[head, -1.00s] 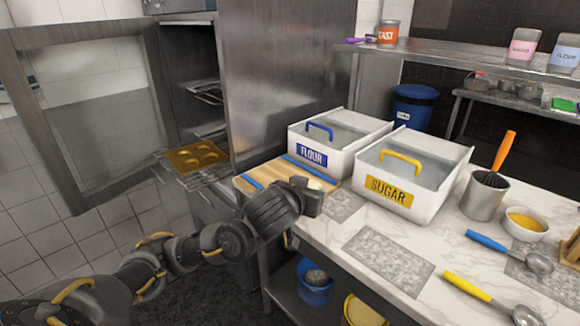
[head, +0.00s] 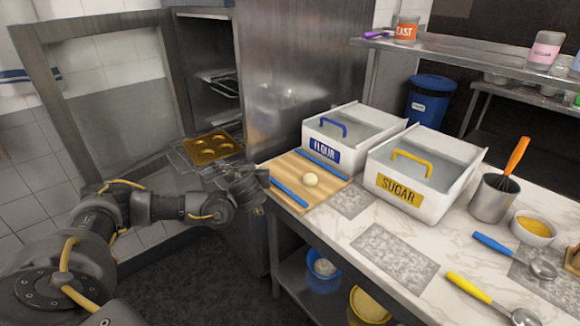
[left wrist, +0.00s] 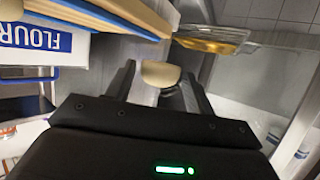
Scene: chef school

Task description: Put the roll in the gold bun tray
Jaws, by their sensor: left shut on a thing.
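My left gripper (head: 250,180) hangs off the left edge of the wooden board, below and to the right of the gold bun tray. In the left wrist view a pale round roll (left wrist: 160,74) sits between its fingers, and it is shut on it. That roll is hidden in the head view. The gold bun tray (head: 213,135) has several round hollows and rests on a wire rack pulled out of the open oven; it also shows in the left wrist view (left wrist: 212,46). A second pale roll (head: 310,180) lies on the board (head: 283,172). My right gripper is out of view.
The oven door (head: 110,115) stands open at the left. Two blue bars lie on the board. White FLOUR (head: 322,151) and SUGAR (head: 405,193) bins stand behind it on the marble counter. Blue (head: 323,268) and yellow (head: 369,304) buckets are below.

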